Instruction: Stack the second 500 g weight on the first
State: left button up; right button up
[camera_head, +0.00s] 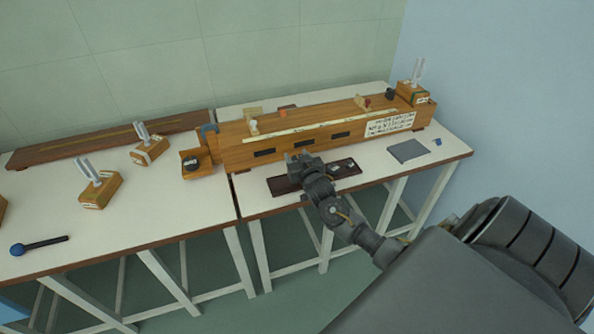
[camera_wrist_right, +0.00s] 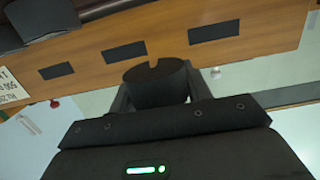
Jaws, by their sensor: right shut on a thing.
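My right gripper (camera_head: 303,161) is over the far left part of a dark brown tray (camera_head: 282,185) on the right bench. In the right wrist view, my right gripper (camera_wrist_right: 157,98) is shut on a dark, slotted cylindrical weight (camera_wrist_right: 155,86). The weight's slotted top shows between the fingers. In the head view the held weight is hard to tell apart from the dark gripper. I cannot make out the other 500 g weight; the gripper and forearm cover part of the tray. My left gripper is not in view.
A long wooden spectrometer box (camera_head: 290,148) with a white label (camera_head: 390,124) stands close behind the gripper. A grey flat book (camera_head: 408,151) and a small blue item (camera_head: 437,142) lie to the right. Wooden blocks (camera_head: 101,190) and a blue-ended rod (camera_head: 40,245) are on the left bench.

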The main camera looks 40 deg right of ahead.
notch_tip(320, 180, down, 6)
jog(key=shift+s+a+r, duration=0.1)
jog(key=shift+s+r, duration=0.05)
jog(key=shift+r, duration=0.05)
jog(key=shift+p, duration=0.4)
jog(key=shift+w+f, duration=0.2)
jog(key=shift+f, duration=0.15)
jog(key=o, duration=1.3)
jog(key=shift+f, duration=0.1)
jog(key=shift+o, duration=0.2)
jog(key=shift+f, duration=0.1)
